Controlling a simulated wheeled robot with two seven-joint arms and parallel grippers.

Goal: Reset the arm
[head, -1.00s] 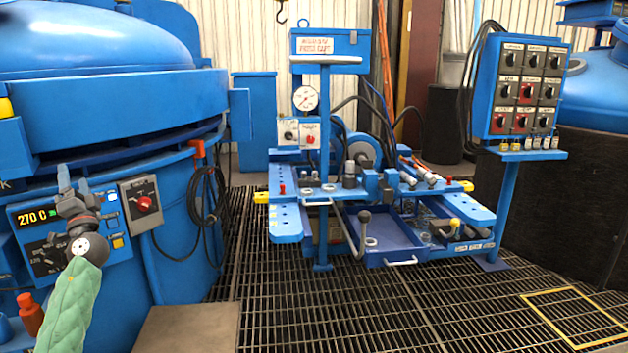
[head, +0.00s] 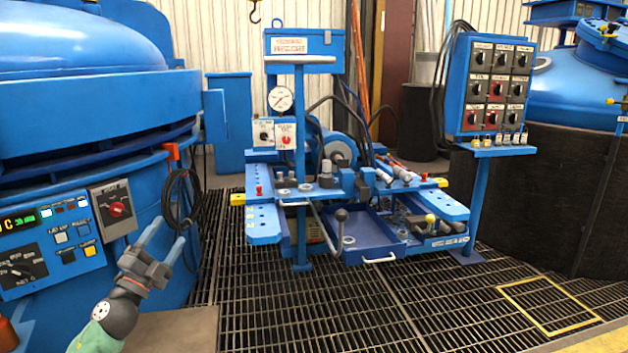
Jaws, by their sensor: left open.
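A grey box with a red knob (head: 114,209) is just up and left of the fingers. My right gripper is not in the picture.
A blue workbench (head: 345,190) with a gauge (head: 281,98) and an open drawer (head: 372,235) stands mid-view. A switch panel (head: 497,88) on a post stands right of it. The grated floor (head: 340,310) in front is clear, with a yellow square outline (head: 548,305).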

